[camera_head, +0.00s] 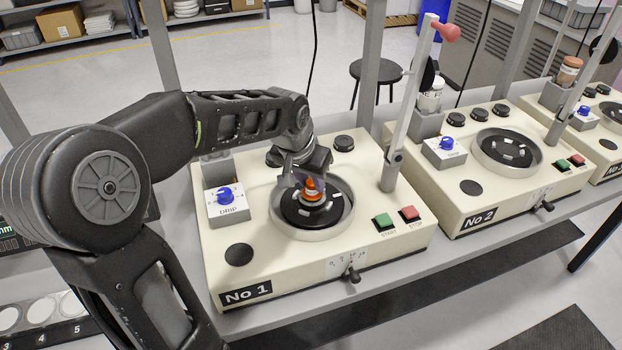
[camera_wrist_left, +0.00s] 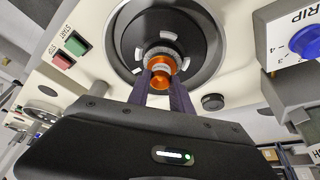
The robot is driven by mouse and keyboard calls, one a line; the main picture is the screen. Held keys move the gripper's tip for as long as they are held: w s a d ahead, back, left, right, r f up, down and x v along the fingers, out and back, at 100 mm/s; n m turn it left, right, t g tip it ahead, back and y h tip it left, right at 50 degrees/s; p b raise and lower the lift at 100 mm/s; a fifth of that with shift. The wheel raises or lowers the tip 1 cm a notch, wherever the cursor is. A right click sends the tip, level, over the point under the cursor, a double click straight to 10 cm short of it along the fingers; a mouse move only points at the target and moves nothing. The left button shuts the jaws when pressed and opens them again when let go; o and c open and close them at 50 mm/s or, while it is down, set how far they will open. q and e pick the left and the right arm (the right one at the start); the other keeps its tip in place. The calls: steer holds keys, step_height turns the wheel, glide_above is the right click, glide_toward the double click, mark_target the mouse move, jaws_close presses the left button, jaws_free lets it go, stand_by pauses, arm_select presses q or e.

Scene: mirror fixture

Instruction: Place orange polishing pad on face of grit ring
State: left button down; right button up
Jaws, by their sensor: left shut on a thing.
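The orange polishing pad (camera_head: 313,189) is a small orange piece with a knob-like top, over the black disc (camera_head: 297,211) in the round bowl of machine No 1. My left gripper (camera_head: 311,181) comes down from above and is shut on it. In the left wrist view the pad (camera_wrist_left: 162,67) sits between the two dark fingers (camera_wrist_left: 161,88). A grey ring (camera_wrist_left: 150,54), which looks like the grit ring, shows around the pad's far end. I cannot tell whether pad and ring touch. White patches lie around the disc. My right gripper is not in view.
Machine No 1 has a blue drip knob (camera_head: 225,195), a green start button (camera_head: 383,222), a red stop button (camera_head: 409,214) and an upright grey lever arm (camera_head: 408,110) right of the bowl. Machine No 2 (camera_head: 470,215) stands to the right. Grey posts rise behind.

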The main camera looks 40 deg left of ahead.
arm_select(q)
steer(key=c, duration=1.1)
jaws_free()
steer(key=shift+f, duration=0.1)
steer(key=shift+c, duration=0.2)
steer(key=shift+r, duration=0.35)
steer(key=v, duration=1.1)
steer(key=shift+s+r, duration=0.2)
steer(key=shift+r, duration=0.05)
